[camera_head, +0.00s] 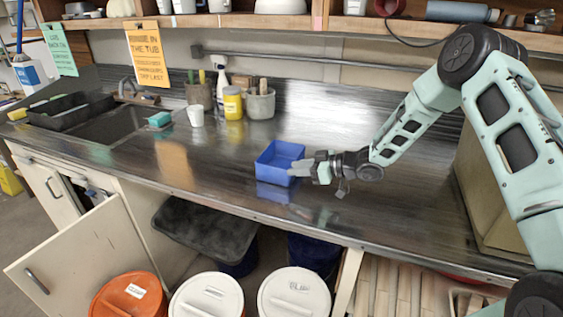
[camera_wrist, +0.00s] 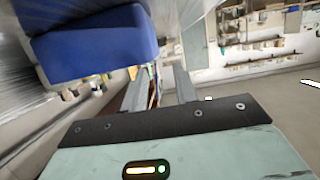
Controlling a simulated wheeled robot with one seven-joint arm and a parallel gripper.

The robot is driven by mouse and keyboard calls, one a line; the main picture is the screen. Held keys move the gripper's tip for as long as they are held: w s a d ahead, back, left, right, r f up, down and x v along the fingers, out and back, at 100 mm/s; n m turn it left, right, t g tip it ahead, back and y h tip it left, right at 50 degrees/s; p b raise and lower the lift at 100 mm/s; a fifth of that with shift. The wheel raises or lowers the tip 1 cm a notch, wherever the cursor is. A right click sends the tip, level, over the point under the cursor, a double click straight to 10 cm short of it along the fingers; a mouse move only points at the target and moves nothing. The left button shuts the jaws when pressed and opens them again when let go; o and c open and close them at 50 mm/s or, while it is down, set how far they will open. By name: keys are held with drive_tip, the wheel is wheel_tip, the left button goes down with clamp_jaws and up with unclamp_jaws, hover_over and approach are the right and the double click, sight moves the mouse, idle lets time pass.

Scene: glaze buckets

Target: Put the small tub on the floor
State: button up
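A small open blue tub (camera_head: 268,171) stands on the dark, shiny counter (camera_head: 345,215) near its front edge. My gripper (camera_head: 298,168) is at the tub's right side, with its fingertips close to the right wall. In the wrist view the tub (camera_wrist: 95,48) fills the upper left, close to the camera. The two fingers of my gripper (camera_wrist: 165,85) are apart there, with background showing between them. I cannot tell whether a fingertip touches the tub. The floor (camera_head: 40,222) shows at the lower left.
Lidded buckets, orange (camera_head: 128,297) and white (camera_head: 206,297), stand below the counter beside an open cabinet door (camera_head: 85,255). A yellow jar (camera_head: 233,103), white cup (camera_head: 195,116) and sink (camera_head: 112,122) are farther left. A large box (camera_head: 482,190) stands at right.

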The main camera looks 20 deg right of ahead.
drive_tip(key=x, duration=0.2)
drive_tip(key=shift+w+a+p, duration=0.2)
drive_tip(key=shift+a+p, duration=0.05)
drive_tip(key=shift+p, duration=0.05)
drive_tip(key=p+x, duration=0.1)
drive_tip(key=x, duration=0.1)
drive_tip(key=p+x, duration=0.1)
drive_tip(key=x, duration=0.1)
drive_tip(key=shift+w+d+r, duration=0.1)
drive_tip(key=shift+w+r, duration=0.1)
drive_tip(key=shift+w, duration=0.1)
drive_tip(key=shift+w+a+f, duration=0.25)
drive_tip(key=shift+w+a, duration=0.05)
drive_tip(key=shift+a, duration=0.05)
clamp_jaws()
